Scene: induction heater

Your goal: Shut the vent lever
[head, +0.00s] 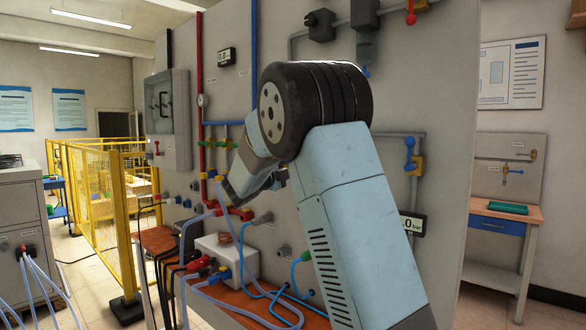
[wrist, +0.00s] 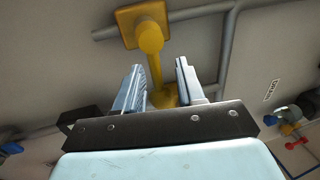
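In the wrist view a yellow lever (wrist: 154,66) hangs from a yellow square mount (wrist: 141,22) on a grey pipe. No readable label marks it as the vent lever. My gripper (wrist: 159,68) is open, with one finger on each side of the lever's arm. A gap shows between the lever and each finger, wider on the right. The lever's lower end runs down behind the gripper's dark crossbar. In the head view my arm reaches to the left against the wall panel, and its end is hard to make out among the pipes and hoses.
The grey panel (head: 440,60) carries red and blue pipes, a blue-handled valve (head: 409,150) and gauge displays. A white box (head: 213,248) with hoses stands on a bench below. A yellow fence (head: 95,190) is at left. Red and blue fittings (wrist: 291,130) show at right in the wrist view.

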